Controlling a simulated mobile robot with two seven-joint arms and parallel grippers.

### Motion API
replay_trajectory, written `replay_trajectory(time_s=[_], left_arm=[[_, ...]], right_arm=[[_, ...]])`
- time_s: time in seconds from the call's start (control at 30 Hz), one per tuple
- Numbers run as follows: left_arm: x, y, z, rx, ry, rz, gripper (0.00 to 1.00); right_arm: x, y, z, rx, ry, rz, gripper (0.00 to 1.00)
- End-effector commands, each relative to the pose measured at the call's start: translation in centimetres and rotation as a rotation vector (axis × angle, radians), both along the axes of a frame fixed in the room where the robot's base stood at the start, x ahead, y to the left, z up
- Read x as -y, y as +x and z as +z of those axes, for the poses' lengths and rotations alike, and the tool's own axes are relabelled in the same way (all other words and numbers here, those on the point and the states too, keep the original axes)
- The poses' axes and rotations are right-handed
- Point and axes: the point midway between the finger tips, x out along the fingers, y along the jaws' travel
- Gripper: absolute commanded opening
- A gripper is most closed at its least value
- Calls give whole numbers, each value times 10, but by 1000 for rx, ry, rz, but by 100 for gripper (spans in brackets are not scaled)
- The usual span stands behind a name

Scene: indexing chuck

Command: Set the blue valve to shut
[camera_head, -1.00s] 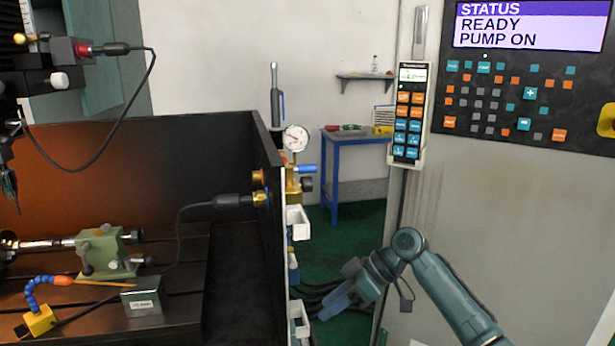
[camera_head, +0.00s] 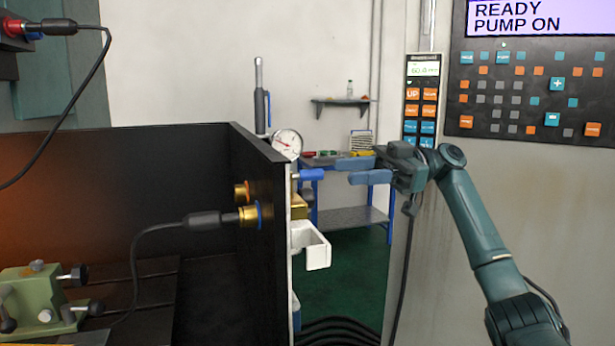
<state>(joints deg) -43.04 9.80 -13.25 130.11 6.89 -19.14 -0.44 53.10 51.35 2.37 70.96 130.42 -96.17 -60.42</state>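The blue valve (camera_head: 311,174) is a short blue handle on the outer right side of the dark machine wall, below the round gauge. Its handle lies about level and sticks out to the right over a brass body (camera_head: 300,204). My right gripper (camera_head: 341,170) is at about the same height, a little to the right of the handle, with its two blue-grey fingers pointing left. The fingers are apart with nothing between them, and a small gap shows between their tips and the handle. My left gripper is not in view.
A white pressure gauge (camera_head: 287,145) sits just above the valve. A white open holder (camera_head: 312,246) hangs below it. The dark wall (camera_head: 150,170) bounds the left side. A blue table (camera_head: 350,216) stands behind. A control panel (camera_head: 535,95) is at the right.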

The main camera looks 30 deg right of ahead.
Motion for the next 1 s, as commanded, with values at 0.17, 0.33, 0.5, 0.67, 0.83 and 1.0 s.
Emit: replay_trajectory(time_s=[0.17,0.33,0.5,0.67,0.83,1.0], left_arm=[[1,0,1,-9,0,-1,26],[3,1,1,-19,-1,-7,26],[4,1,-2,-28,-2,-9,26],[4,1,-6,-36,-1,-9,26],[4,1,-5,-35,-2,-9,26],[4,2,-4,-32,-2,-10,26]], right_arm=[[-39,8,0,-2,-2,4,39],[-66,15,0,-2,-1,2,39],[-80,19,0,-2,0,0,39],[-84,20,-1,-3,0,-1,39],[-83,20,-1,-3,0,-1,39],[-83,20,-1,-3,0,-1,26]])
